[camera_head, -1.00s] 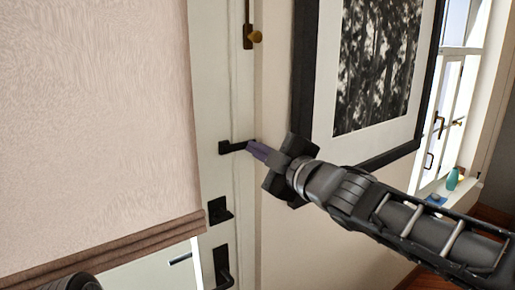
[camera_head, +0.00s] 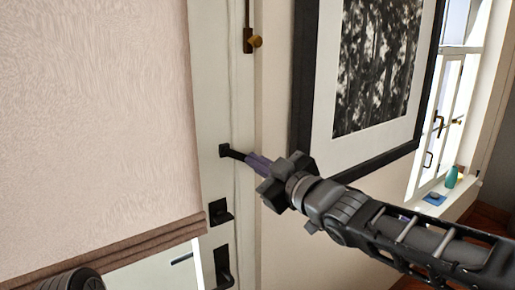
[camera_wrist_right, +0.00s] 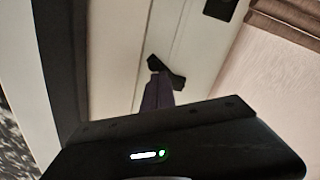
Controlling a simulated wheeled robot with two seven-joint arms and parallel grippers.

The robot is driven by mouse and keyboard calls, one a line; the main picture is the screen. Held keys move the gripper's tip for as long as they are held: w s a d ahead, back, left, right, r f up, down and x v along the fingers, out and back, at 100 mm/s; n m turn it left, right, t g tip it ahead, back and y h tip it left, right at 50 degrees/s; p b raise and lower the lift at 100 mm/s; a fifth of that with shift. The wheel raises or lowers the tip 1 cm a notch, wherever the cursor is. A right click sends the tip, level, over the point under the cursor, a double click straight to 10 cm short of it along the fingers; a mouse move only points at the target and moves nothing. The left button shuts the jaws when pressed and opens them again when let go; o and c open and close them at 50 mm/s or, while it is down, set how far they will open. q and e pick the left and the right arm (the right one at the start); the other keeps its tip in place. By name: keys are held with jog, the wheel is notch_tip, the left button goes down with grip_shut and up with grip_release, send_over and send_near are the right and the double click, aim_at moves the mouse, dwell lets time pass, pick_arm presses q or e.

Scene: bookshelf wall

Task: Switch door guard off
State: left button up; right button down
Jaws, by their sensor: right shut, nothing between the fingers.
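The door guard (camera_head: 231,152) is a small black bar on the white door's edge, by the frame. It slants from its mount at the left down to the right. It also shows in the right wrist view (camera_wrist_right: 166,72). My right gripper (camera_head: 251,160) has purple fingers, shut and empty, with the tips at the bar's right end. They appear to touch it, and they hide part of that end. In the right wrist view the purple fingers (camera_wrist_right: 157,92) reach up to the guard. My left gripper is not in view.
Below the guard are a black lock plate (camera_head: 219,212) and a black door handle (camera_head: 223,267). A brass-knobbed latch (camera_head: 254,41) is above. A beige blind (camera_head: 95,120) covers the left. A black-framed picture (camera_head: 305,80) hangs close to my right arm.

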jog(key=m, duration=0.2)
jog(key=f+m, duration=0.1)
jog(key=shift+s+a+f+m+p, duration=0.1)
jog(key=shift+s+a+m+p, duration=0.1)
jog(key=shift+a+m+p, duration=0.15)
jog(key=m, duration=0.3)
jog(key=a+f+m, duration=0.1)
jog(key=shift+s+m, duration=0.35)
jog(key=shift+s, duration=0.05)
